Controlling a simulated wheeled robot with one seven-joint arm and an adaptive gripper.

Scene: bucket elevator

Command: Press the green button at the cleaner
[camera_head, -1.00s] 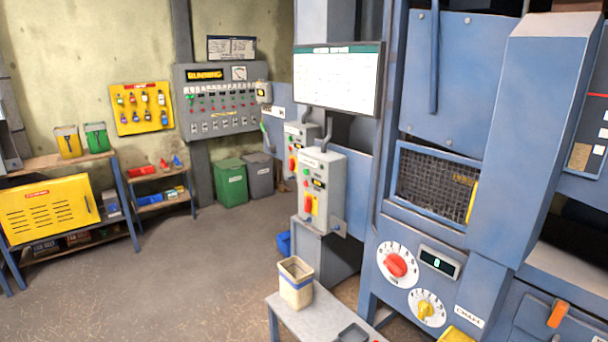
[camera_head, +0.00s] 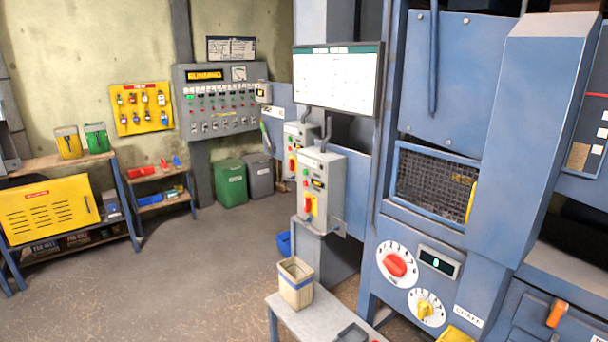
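A large blue machine (camera_head: 500,130), likely the cleaner, fills the right side, with a mesh window, a red knob (camera_head: 395,264), a yellow knob (camera_head: 425,308) and a small display (camera_head: 438,262) reading 0. Left of it, a near grey control box (camera_head: 328,180) stands on a grey pedestal. Its front has small coloured buttons, a small green one (camera_head: 306,181) among them, and a red and yellow switch. A second, similar box (camera_head: 302,140) stands behind it, partly hidden. Labels on both boxes are too small to read. My gripper is not in view.
A grey bench (camera_head: 325,318) with a beige bin (camera_head: 296,283) stands in front of the near box. A wall panel (camera_head: 222,102) with lights, a yellow tag board (camera_head: 142,108) and shelving (camera_head: 135,215) are at left. A screen (camera_head: 337,80) hangs above the boxes. Open floor (camera_head: 190,275) lies centre-left.

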